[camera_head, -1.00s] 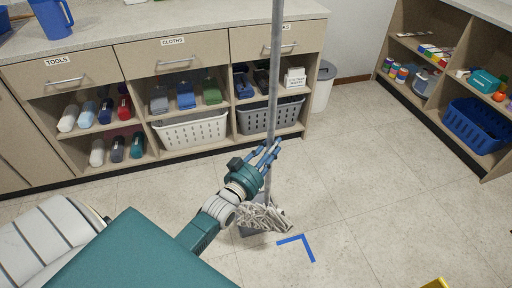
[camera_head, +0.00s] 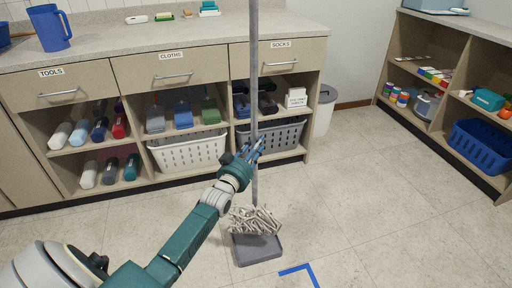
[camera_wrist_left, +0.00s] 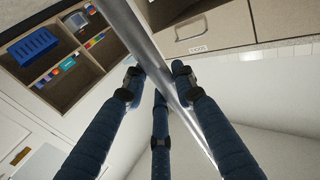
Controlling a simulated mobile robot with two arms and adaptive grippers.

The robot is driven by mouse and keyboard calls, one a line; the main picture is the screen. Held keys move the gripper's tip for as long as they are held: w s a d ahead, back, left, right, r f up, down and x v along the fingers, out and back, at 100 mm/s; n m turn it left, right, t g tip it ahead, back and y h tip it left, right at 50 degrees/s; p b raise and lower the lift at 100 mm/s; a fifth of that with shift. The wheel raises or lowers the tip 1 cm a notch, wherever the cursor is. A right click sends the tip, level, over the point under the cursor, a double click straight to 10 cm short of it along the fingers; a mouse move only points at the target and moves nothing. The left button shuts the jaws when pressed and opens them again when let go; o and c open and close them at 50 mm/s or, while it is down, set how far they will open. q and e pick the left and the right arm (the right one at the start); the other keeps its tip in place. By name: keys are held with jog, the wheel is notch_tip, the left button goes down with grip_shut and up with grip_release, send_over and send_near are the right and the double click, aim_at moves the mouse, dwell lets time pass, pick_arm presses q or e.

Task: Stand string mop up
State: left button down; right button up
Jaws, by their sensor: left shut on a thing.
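The string mop has a long grey handle (camera_head: 254,70) that stands nearly upright and runs out of the top of the head view. Its pale string head (camera_head: 254,220) is at the bottom, over a dark grey tray (camera_head: 258,252) on the floor; I cannot tell whether the strings rest on it. My left gripper (camera_head: 252,150) is shut on the handle, a little above the string head. In the left wrist view the blue fingers (camera_wrist_left: 158,85) close around the metal handle (camera_wrist_left: 150,40). My right gripper is not in view.
A blue tape corner (camera_head: 300,272) marks the floor just right of the tray. A cabinet with a white basket (camera_head: 188,152) and a grey basket (camera_head: 285,132) stands behind the mop. A shelf with a blue basket (camera_head: 482,150) is at right. Open floor lies between.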

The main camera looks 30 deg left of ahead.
pick_arm(q)
jog(key=shift+r, duration=0.2)
notch_tip(320, 180, down, 9)
jog(key=b, duration=0.6)
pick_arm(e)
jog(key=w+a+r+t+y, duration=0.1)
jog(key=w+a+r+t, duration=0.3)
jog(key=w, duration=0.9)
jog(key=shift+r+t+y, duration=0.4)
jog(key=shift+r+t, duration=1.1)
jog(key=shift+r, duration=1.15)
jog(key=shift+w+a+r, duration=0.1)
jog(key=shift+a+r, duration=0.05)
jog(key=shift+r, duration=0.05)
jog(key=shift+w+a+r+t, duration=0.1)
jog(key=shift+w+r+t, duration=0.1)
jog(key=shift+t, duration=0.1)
pick_arm(q)
jog(key=shift+f, duration=0.2)
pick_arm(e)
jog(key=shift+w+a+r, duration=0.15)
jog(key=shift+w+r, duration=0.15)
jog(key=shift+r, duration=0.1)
